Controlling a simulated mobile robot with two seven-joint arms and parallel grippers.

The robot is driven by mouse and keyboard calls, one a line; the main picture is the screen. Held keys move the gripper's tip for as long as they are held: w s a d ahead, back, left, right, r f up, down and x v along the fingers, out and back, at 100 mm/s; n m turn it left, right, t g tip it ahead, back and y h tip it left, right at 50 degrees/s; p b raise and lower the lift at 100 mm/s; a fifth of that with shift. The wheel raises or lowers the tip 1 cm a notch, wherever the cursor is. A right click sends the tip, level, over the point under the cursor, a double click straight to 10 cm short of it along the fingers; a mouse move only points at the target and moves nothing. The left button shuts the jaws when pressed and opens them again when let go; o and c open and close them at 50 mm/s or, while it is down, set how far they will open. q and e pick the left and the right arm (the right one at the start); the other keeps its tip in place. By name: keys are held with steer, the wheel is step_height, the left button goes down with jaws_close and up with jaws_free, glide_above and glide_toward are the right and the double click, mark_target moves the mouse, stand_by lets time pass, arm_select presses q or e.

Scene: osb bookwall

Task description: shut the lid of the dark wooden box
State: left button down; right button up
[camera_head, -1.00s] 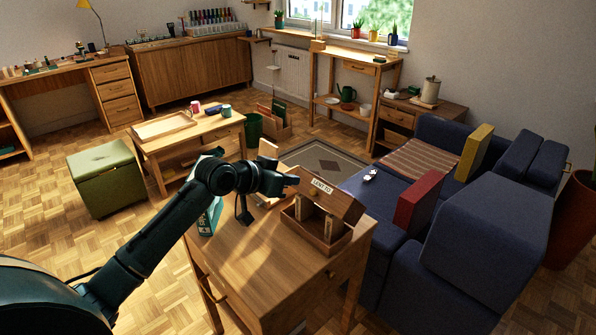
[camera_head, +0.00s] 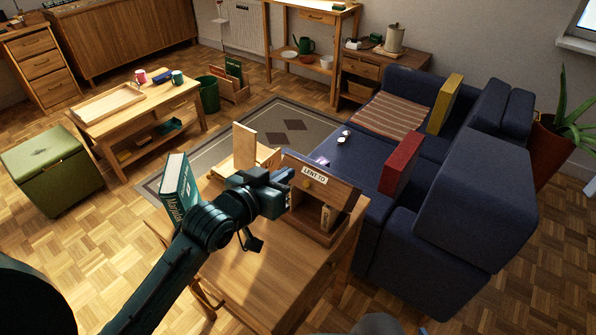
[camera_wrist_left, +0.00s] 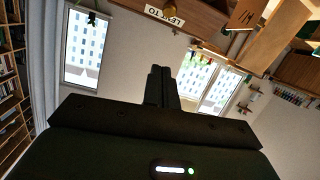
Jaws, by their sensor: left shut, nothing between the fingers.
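The dark wooden box (camera_head: 318,228) stands on the small wooden table (camera_head: 262,285). Its lid (camera_head: 335,190) is raised and tilted above the open body, with a "LENT TO" label and a round knob on it. A pale upright piece shows inside the box. My left gripper (camera_head: 287,180) is shut and empty, right beside the lid's left end; I cannot tell whether it touches. In the left wrist view the closed fingers (camera_wrist_left: 161,85) point toward the lid (camera_wrist_left: 195,14), which shows at the top edge with its label. My right gripper is not in view.
A teal book (camera_head: 178,192) stands at the table's left edge, behind my left arm. A light wooden holder (camera_head: 245,150) stands behind the gripper. A blue sofa (camera_head: 385,215) with a red book (camera_head: 400,163) borders the table on the right. The table's front is clear.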

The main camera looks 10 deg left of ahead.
arm_select(q)
glide_above(304, 184)
steer(key=w, duration=0.2)
steer(key=f, duration=0.2)
steer(key=shift+s+d+f, duration=0.1)
steer(key=shift+d+f, duration=0.1)
steer(key=shift+f, duration=0.1)
steer(key=shift+s+a+f+p, duration=0.15)
steer(key=shift+s+f+p, duration=0.2)
steer(key=shift+s+f, duration=0.9)
steer(key=shift+f, duration=0.3)
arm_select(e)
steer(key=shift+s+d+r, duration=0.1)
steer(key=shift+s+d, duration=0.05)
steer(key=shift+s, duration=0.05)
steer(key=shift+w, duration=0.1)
arm_select(q)
steer(key=shift+a, duration=0.1)
